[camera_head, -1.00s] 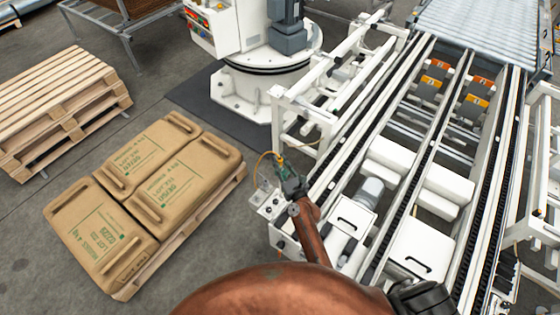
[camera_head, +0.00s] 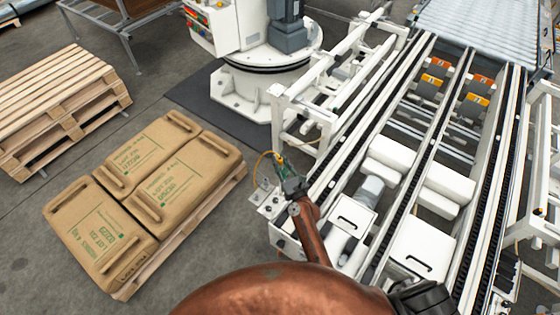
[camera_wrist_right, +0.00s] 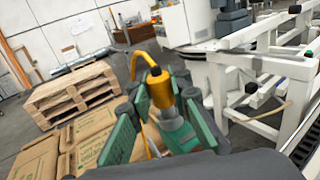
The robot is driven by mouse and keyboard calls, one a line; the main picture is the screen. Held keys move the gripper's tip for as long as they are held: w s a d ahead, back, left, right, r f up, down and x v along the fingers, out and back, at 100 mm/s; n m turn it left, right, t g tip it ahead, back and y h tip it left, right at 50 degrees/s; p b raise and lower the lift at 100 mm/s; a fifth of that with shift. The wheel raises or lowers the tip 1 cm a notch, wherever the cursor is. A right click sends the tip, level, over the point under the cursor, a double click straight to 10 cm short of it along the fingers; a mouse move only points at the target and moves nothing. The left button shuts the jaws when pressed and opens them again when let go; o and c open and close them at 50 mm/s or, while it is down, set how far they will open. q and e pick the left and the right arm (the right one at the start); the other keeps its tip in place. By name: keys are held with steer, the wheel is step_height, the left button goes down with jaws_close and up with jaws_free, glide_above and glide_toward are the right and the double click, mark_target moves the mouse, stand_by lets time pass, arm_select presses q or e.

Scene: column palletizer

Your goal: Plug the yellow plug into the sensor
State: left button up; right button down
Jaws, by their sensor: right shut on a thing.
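The yellow plug (camera_wrist_right: 161,90) is held between the green fingers of my right gripper (camera_wrist_right: 155,118), which is shut on it. A yellow cable (camera_wrist_right: 142,57) arches from its top. A grey-green cylindrical part (camera_wrist_right: 178,132) shows just below the plug; I cannot tell whether it is the sensor or whether they are joined. In the head view my right gripper (camera_head: 287,174) is beside the conveyor frame, above a small white bracket plate (camera_head: 270,203), with the plug (camera_head: 280,159) very small at its tip. I cannot identify the sensor surely. My left gripper is not in view.
The white conveyor frame (camera_head: 318,115) stands close to the gripper's right. A pallet with brown sacks (camera_head: 150,190) is at left, with stacked empty pallets (camera_head: 60,95) behind. A white robot base (camera_head: 245,90) stands behind. Bare floor lies between the sacks and conveyor.

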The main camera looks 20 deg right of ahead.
steer(key=shift+f+b, duration=0.6)
steer(key=shift+f, duration=0.3)
stand_by(0.6)
steer(key=c, duration=1.7)
jaws_free()
steer(key=shift+r, duration=0.1)
steer(key=s, duration=0.4)
steer(key=s+d, duration=0.1)
steer(key=s, duration=0.7)
steer(key=shift+d, duration=0.3)
